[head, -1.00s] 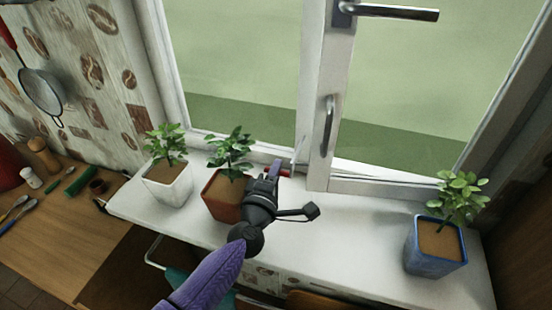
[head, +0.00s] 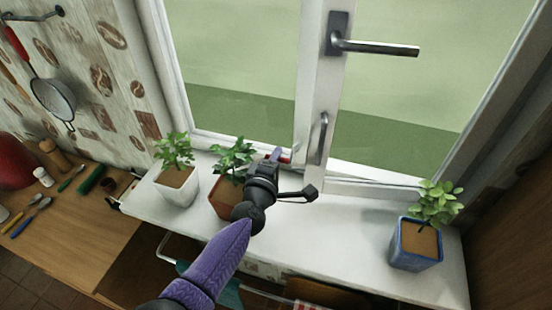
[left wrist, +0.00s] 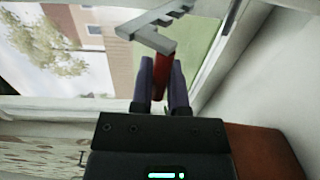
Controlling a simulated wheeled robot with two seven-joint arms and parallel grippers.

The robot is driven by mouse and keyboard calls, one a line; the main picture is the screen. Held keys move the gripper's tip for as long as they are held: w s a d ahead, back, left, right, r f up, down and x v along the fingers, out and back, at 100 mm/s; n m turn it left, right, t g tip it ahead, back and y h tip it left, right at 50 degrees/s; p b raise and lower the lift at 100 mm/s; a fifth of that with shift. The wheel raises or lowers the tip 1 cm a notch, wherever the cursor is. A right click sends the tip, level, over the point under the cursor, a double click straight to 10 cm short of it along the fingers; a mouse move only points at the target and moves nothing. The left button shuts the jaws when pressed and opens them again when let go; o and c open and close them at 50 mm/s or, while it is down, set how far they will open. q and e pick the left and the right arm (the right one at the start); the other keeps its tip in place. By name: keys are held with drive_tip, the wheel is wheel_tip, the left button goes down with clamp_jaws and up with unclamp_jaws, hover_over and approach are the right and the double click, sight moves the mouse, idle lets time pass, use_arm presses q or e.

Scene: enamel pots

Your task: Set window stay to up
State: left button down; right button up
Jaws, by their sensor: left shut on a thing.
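The window stay shows in the left wrist view as a grey notched bar (left wrist: 150,38) with a red handle (left wrist: 161,78). My left gripper (left wrist: 162,72) is shut on the red handle, with a purple finger on each side of it. Only a small red piece of the stay (head: 285,159) shows there; the rest is hidden or too small to make out. My right gripper is not in view.
On the white sill (head: 330,228) stand a white pot (head: 177,194), a terracotta pot (head: 224,196) close beside my left gripper, and a blue pot (head: 416,246) at the right. The window sash (head: 322,90) has a dark handle (head: 375,47). The sill between gripper and blue pot is clear.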

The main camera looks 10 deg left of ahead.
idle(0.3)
use_arm(q)
drive_tip(key=c, duration=0.6)
unclamp_jaws()
drive_tip(key=shift+c, duration=0.2)
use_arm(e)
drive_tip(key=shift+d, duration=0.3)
use_arm(q)
drive_tip(key=p+v, duration=0.3)
drive_tip(key=v, duration=0.7)
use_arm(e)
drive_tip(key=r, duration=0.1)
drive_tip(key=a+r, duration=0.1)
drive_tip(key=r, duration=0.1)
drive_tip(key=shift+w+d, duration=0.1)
